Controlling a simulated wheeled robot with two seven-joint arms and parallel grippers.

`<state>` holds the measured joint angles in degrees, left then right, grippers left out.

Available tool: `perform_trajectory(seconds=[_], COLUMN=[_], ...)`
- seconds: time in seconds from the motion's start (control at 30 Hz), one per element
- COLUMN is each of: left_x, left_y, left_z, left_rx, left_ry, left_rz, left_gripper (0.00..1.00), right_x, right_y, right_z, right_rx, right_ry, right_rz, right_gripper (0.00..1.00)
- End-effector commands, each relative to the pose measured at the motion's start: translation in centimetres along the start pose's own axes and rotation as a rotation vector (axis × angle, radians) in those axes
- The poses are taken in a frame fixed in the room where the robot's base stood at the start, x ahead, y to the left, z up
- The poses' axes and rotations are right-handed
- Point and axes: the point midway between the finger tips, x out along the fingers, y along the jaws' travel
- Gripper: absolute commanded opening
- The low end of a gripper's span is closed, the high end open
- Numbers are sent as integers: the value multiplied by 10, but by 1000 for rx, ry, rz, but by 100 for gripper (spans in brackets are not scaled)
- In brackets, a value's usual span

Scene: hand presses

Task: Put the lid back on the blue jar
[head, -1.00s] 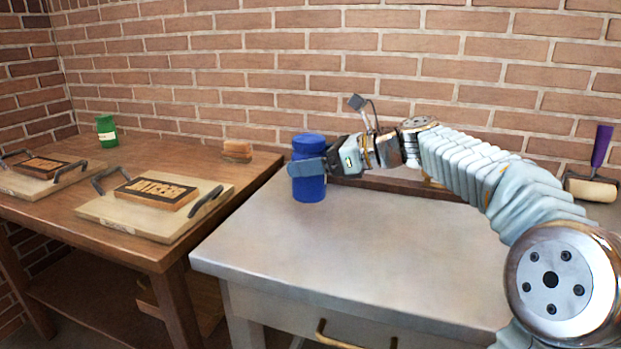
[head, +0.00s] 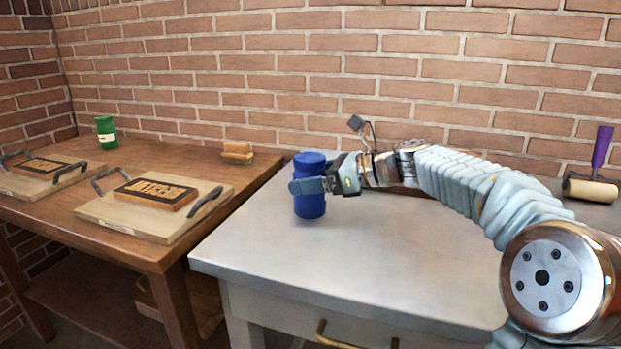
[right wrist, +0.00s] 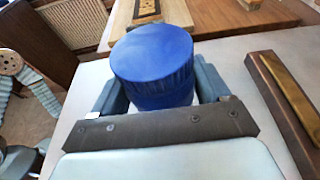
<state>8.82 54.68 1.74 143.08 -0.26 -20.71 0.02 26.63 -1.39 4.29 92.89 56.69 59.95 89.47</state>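The blue jar (head: 310,207) is upright over the grey table, with its blue lid (head: 309,160) on top. In the right wrist view the round lid (right wrist: 152,50) shows a flat top and a ridged side. It covers the mouth of the jar. My right gripper (head: 307,186) comes in from the right and is shut around the jar's body, just below the lid. Its fingers hide the middle of the jar. I cannot tell whether the jar's base touches the table. My left gripper is not in view.
The grey table (head: 390,255) is largely clear in front. A wooden table (head: 60,213) at left carries press boards, a green jar (head: 106,132) and small wooden blocks (head: 237,151). A brick wall stands behind.

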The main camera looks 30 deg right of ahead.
Motion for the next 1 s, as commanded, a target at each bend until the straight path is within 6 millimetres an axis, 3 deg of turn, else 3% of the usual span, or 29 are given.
perform_trajectory(seconds=[0.03, 0.13, 0.47, 1.0], left_x=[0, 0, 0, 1], left_y=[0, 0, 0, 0], left_z=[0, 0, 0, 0], left_rx=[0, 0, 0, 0], left_ry=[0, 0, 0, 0], left_rz=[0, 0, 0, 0], left_gripper=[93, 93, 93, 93], right_x=[0, 0, -5, -105], right_y=[0, 0, 0, 0], right_z=[0, 0, 1, 1], right_rx=[0, 0, 0, 0], right_ry=[0, 0, 0, 0], right_rz=[0, 0, -2, -2], right_gripper=[84, 99, 100, 100])
